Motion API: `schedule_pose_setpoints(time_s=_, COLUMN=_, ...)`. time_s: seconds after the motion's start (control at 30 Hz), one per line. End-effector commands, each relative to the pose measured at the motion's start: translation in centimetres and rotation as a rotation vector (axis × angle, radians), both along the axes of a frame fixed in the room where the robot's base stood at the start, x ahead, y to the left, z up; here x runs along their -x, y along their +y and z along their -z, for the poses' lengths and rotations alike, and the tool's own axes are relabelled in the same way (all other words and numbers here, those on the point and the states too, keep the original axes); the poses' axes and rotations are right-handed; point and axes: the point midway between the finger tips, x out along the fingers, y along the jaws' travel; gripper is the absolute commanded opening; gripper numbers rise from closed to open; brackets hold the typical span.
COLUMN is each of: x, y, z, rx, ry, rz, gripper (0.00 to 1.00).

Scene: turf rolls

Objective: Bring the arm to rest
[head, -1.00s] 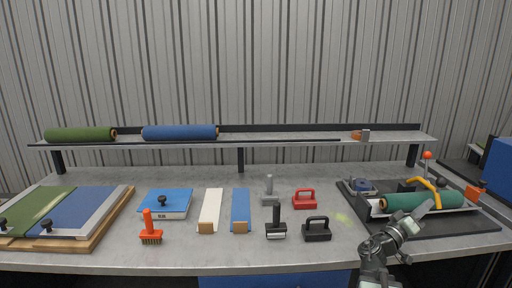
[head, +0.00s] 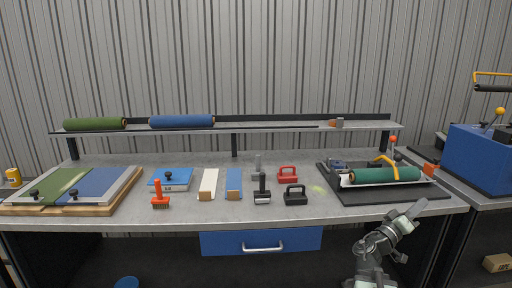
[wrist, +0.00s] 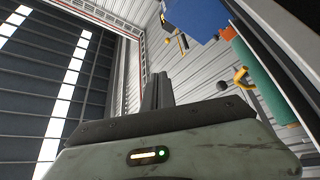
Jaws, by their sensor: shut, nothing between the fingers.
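My gripper (head: 416,209) is at the lower right in the head view, in front of the bench's front edge, apart from everything. Its fingers are together and empty, pointing up and to the right. In the wrist view the closed fingers (wrist: 157,92) stand up in the middle, with the ceiling and the corrugated wall behind them.
The workbench (head: 330,213) carries a black tray (head: 400,194) with a green roll (head: 385,175), a red handled block (head: 287,177), a black one (head: 295,198) and several tools. A shelf (head: 265,128) holds rolls. A blue box (head: 480,158) stands at right. Space before the bench is free.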

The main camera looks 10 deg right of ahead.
Motion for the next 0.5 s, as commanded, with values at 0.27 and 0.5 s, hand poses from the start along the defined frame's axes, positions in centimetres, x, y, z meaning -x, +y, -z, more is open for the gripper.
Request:
schedule_pose_setpoints(time_s=0.27, x=-2.4, y=3.4, z=0.0, rx=0.000, ry=0.000, rz=-0.060, gripper=0.00)
schedule_pose_setpoints(time_s=0.5, x=-5.2, y=8.4, z=2.3, rx=-0.134, ry=-0.050, rz=-0.145, gripper=0.00)
